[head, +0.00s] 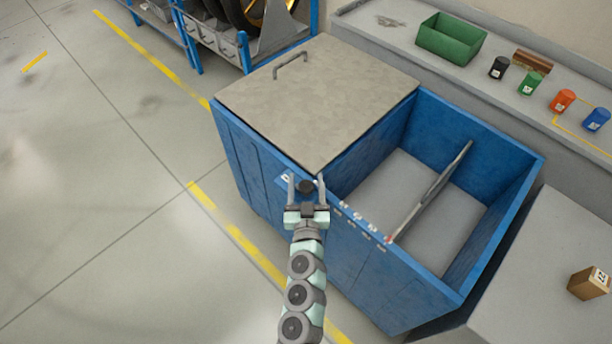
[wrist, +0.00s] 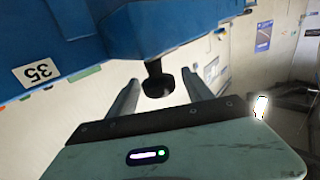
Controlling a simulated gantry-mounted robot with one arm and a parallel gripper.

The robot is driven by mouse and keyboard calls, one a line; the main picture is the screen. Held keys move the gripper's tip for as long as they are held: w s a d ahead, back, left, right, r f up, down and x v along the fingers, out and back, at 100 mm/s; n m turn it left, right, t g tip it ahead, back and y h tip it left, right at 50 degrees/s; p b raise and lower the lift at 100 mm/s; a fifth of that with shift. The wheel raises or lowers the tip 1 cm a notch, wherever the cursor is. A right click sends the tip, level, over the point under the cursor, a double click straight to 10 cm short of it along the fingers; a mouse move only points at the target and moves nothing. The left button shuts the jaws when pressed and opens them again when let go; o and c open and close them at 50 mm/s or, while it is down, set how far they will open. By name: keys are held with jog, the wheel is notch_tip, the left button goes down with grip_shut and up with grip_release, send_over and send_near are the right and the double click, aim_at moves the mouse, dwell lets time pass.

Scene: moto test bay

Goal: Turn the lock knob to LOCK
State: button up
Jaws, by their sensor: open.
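The lock knob (head: 305,186) is a small dark round knob on the front of the blue chest, near the corner of its closed lid. In the wrist view the black knob (wrist: 158,83) stands on a short stem from the blue chest wall. My gripper (head: 306,180) is open, with one finger on each side of the knob. The wrist view shows my gripper (wrist: 160,92) with gaps between the fingers and the knob. The LOCK marking cannot be read, so the knob's setting cannot be told.
The blue chest (head: 375,290) has a grey lid (head: 320,95) over its left part and an open right compartment with a slanting divider (head: 430,192). A grey bench (head: 560,255) with a small box (head: 589,283) stands at right. Open floor lies at left.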

jog(key=shift+w, duration=1.05)
jog(key=shift+c, duration=0.2)
grip_shut()
